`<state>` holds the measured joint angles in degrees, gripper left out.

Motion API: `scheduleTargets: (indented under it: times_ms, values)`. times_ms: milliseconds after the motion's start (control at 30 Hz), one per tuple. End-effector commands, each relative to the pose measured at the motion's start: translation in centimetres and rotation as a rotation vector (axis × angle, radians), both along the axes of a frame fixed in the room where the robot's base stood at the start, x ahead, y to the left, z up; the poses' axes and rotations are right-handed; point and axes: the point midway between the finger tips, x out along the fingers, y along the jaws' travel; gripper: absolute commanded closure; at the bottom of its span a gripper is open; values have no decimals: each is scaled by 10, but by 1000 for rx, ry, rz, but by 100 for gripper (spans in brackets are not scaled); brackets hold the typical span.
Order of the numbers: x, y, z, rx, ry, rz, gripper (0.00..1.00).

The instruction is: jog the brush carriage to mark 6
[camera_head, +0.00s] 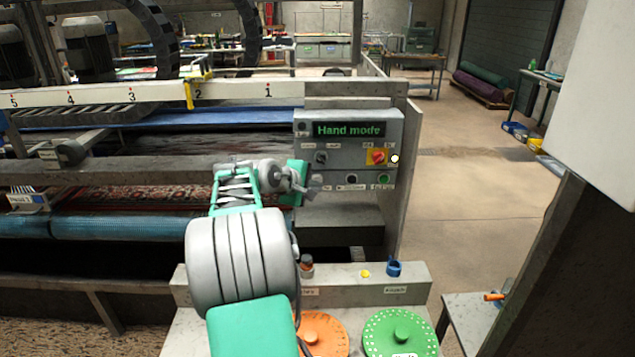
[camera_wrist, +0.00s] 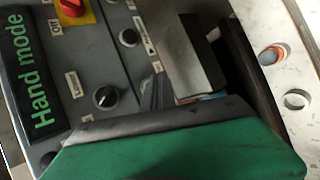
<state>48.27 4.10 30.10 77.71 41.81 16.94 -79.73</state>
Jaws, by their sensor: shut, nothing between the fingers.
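A white scale rail (camera_head: 225,91) runs across the machine, with marks 5 to 1 from left to right; mark 6 is out of view. A yellow pointer (camera_head: 189,94) stands just left of mark 2. The control panel (camera_head: 338,142) has a lit display (camera_head: 349,129) reading "Hand mode". A black button (camera_head: 351,180) and a green button (camera_head: 383,179) sit in its lower row. My gripper (camera_head: 310,190) is shut and empty at the lower left of the panel.
A red switch on yellow (camera_head: 377,156) sits at the panel's right. An orange dial (camera_head: 322,333) and a green dial (camera_head: 400,334) lie on the bench in front. A patterned rug (camera_head: 150,196) lies under the machine's beam. Open floor is at the right.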

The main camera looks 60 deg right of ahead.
Motion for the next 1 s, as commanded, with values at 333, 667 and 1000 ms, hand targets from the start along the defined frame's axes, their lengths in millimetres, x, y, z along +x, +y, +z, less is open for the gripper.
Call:
scheduleTargets:
  times_ms: [333,667,1000]
  values:
    - [-8,16,-1,-1,-1,0,100]
    - [-21,43,-1,0,-1,1,100]
    - [-23,45,0,0,0,0,100]
